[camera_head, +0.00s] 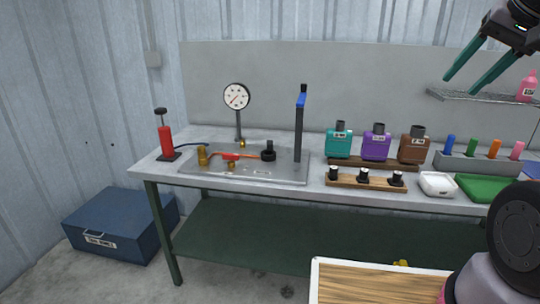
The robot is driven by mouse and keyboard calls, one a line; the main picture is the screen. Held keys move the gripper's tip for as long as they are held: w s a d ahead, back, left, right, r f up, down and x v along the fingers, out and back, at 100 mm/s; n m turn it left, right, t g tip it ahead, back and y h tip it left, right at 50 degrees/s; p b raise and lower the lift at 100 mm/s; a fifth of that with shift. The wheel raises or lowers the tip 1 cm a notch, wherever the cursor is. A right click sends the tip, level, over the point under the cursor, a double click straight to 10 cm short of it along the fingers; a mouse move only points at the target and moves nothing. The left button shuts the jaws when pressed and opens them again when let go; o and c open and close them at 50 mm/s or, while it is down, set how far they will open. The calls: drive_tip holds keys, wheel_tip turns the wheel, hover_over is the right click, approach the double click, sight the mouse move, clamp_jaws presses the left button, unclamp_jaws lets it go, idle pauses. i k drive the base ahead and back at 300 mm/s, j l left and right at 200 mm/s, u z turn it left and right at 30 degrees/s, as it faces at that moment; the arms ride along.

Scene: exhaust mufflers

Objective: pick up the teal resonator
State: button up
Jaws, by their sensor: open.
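The teal resonator (339,143) is a small box-shaped piece with a dark neck on top and a pale label on its front. It stands upright at the left end of a dark wooden rack on the workbench (240,196), beside a purple one (376,146) and a brown one (412,149). My gripper (468,78) is at the upper right, high above the bench, with two teal-green fingers spread apart and nothing between them. It is well apart from the teal resonator.
A wooden strip with black knobs (364,181) lies in front of the resonators. To their left stand a black post with blue top (299,124), a gauge (237,97) and a red pump (166,140). A white container (437,184) and a shelf (490,95) are at right.

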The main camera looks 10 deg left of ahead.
sight(339, 140)
drive_tip(key=i+j+z, duration=0.1)
drive_tip(key=i+j, duration=0.3)
drive_tip(key=i+j+z, duration=0.15)
drive_tip(key=i+j, duration=0.2)
drive_tip(key=i+j+z, duration=0.1)
drive_tip(key=i+j, duration=0.25)
drive_tip(key=j, duration=0.25)
